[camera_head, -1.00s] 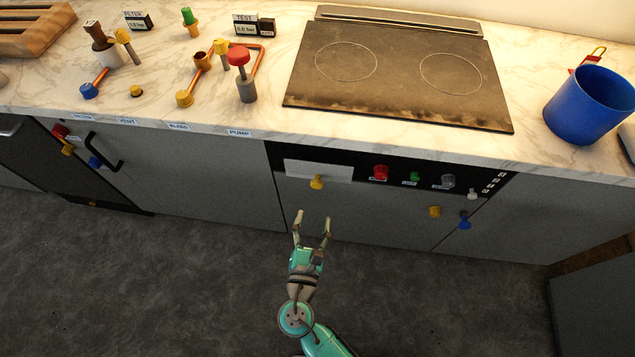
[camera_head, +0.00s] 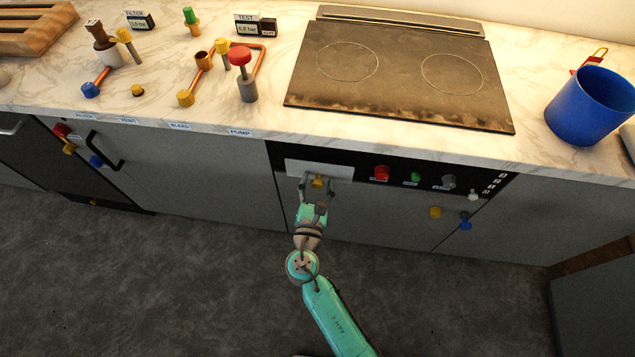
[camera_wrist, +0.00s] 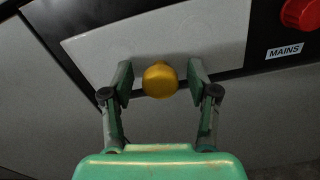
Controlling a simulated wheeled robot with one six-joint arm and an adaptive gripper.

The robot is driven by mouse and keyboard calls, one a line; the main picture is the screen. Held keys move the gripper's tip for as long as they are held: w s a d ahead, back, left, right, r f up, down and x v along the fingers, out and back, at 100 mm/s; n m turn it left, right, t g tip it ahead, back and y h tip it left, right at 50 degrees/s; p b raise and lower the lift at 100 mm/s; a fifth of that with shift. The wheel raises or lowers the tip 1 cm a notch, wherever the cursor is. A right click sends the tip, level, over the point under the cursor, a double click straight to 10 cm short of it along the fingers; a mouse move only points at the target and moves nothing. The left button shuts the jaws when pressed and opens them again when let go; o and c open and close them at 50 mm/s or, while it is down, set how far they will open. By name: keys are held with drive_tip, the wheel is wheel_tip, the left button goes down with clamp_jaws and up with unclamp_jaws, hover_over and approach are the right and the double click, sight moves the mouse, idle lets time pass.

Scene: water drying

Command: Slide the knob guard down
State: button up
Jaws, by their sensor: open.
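The knob guard (camera_head: 340,171) is a pale grey plate on the left part of the black control panel under the cooktop. A yellow knob (camera_head: 318,182) sticks out at its lower edge. The guard (camera_wrist: 200,40) and the round yellow knob (camera_wrist: 160,79) also show in the wrist view. My gripper (camera_head: 317,182) is open, with one finger on each side of the yellow knob. In the wrist view my gripper (camera_wrist: 160,82) has small gaps between its fingertips and the knob. Whatever lies behind the guard is hidden.
A red knob (camera_head: 381,173), a green knob (camera_head: 415,177) and a grey knob (camera_head: 448,181) sit right of the guard on the panel. The red knob has a MAINS label (camera_wrist: 285,51). Yellow (camera_head: 435,212) and blue (camera_head: 465,221) knobs sit lower right. Floor in front is clear.

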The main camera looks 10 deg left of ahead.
clamp_jaws()
wheel_tip(320, 180, down, 10)
idle(0.6)
unclamp_jaws()
